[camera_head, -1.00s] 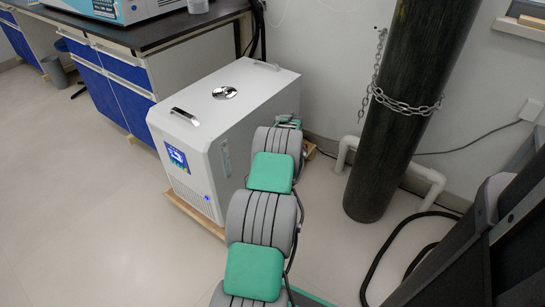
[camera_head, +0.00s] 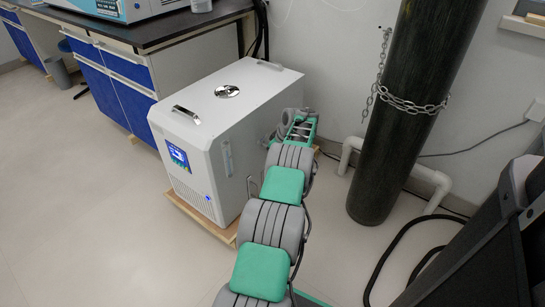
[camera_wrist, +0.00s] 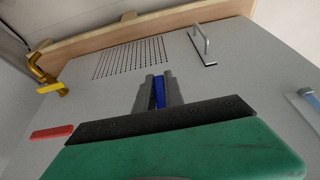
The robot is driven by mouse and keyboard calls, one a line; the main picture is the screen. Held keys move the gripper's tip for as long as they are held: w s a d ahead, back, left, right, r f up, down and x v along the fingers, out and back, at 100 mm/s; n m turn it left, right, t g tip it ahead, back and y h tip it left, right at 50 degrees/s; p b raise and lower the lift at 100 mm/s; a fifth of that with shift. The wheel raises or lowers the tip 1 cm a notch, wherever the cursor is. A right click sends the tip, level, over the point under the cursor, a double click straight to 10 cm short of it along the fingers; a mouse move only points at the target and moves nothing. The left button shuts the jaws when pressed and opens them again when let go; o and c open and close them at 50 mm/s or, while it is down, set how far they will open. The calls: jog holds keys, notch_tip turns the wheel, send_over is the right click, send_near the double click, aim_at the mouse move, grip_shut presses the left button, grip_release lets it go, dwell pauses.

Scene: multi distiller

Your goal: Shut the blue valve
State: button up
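The blue valve (camera_wrist: 160,92) shows in the wrist view as a narrow upright blue strip between the two grey fingers of my gripper (camera_wrist: 158,82). The fingers are close together, with a dark strip beside the blue on the left. I cannot tell whether they press on it. The valve's body and pipe are hidden. In the head view my gripper is hidden behind my wrist, near the right side of the white machine (camera_head: 190,125). The blue valve cannot be made out there.
The wrist view shows a yellow valve (camera_wrist: 47,80) at left, a red bar (camera_wrist: 52,131) below it, and a silver handle (camera_wrist: 205,45) at right. In the head view a chained dark cylinder (camera_head: 405,120) stands right of my arm; a bench (camera_head: 120,85) stands at left.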

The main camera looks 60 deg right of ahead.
jog(key=o, duration=0.5)
jog(key=shift+c, duration=0.2)
jog(key=p+v, duration=0.3)
jog(key=v, duration=0.4)
jog(key=shift+r, duration=0.3)
jog(key=shift+s, duration=0.15)
